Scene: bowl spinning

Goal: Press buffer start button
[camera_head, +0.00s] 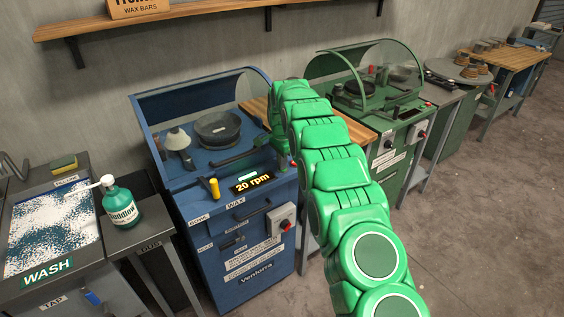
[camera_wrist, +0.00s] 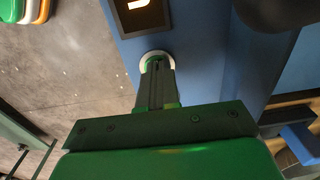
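The blue machine (camera_head: 250,215) stands left of centre in the head view, with a lit display (camera_head: 252,183) reading 20 rpm. In the wrist view a round green button with a pale ring (camera_wrist: 146,58) sits on the blue panel below the display (camera_wrist: 140,14). My gripper (camera_wrist: 157,68) is shut and empty, its fingertips right over the button and covering part of it. I cannot tell whether they touch it. In the head view my green arm reaches the machine's right side; the button cannot be made out there.
A grey bowl (camera_head: 217,128) sits inside the machine's hood. A yellow-topped handle (camera_head: 214,188) and a red knob (camera_head: 285,225) are on its front. A green machine (camera_head: 395,120) stands to the right. A teal pump bottle (camera_head: 121,206) and a wash tray (camera_head: 50,222) are left.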

